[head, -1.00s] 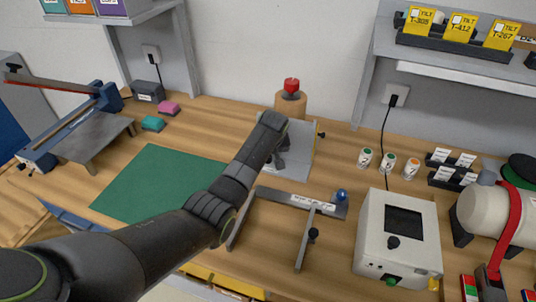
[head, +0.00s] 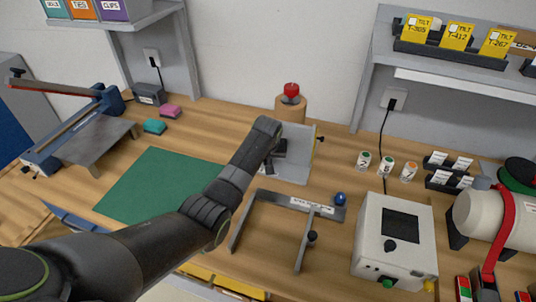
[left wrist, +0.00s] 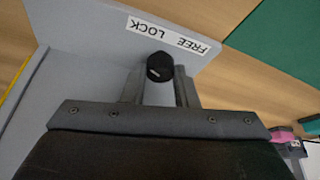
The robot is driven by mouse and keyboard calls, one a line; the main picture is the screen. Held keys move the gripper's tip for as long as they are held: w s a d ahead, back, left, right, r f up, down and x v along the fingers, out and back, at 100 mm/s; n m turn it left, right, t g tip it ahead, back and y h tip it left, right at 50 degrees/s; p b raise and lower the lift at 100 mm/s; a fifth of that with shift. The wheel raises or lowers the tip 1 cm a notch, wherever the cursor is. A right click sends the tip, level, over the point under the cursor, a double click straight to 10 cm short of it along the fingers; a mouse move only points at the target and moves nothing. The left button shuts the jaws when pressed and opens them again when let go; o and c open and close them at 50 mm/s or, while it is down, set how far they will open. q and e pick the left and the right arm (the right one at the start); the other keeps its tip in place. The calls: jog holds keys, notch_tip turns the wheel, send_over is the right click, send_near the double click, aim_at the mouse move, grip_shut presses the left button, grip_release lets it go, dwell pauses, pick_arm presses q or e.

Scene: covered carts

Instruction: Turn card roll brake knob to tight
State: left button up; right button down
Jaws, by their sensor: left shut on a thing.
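A small black knob (left wrist: 160,67) with a white mark stands by a white label reading FREE and LOCK (left wrist: 175,36) on a grey plate in the left wrist view. My left gripper (left wrist: 160,82) is shut on this knob, one finger on each side. In the head view my left gripper (head: 279,152) is at the grey bracket (head: 300,165), and the knob is hidden by the arm. I cannot read the word tight anywhere. My right gripper does not show.
A green mat (head: 150,187) lies left of the bracket. A grey frame (head: 290,202) with a blue ball knob (head: 340,198) lies in front. A white box (head: 395,240) and several small jars (head: 386,165) stand to the right. A shelf unit (head: 450,80) overhangs the back right.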

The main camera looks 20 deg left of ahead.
pick_arm(q)
jog(key=shift+a+r+m+h+p, duration=0.2)
jog(key=shift+m+h+p, duration=0.1)
jog(key=shift+m+p, duration=0.5)
jog(key=m+h, duration=0.1)
jog(key=m, duration=0.2)
jog(key=shift+f+p, duration=0.1)
jog(key=shift+p, duration=0.25)
jog(key=shift+m+h, duration=0.4)
jog(key=shift+m, duration=0.4)
jog(key=shift+f+m+h, duration=0.1)
jog(key=shift+m+h, duration=0.3)
jog(key=shift+m, duration=0.7)
jog(key=o, duration=1)
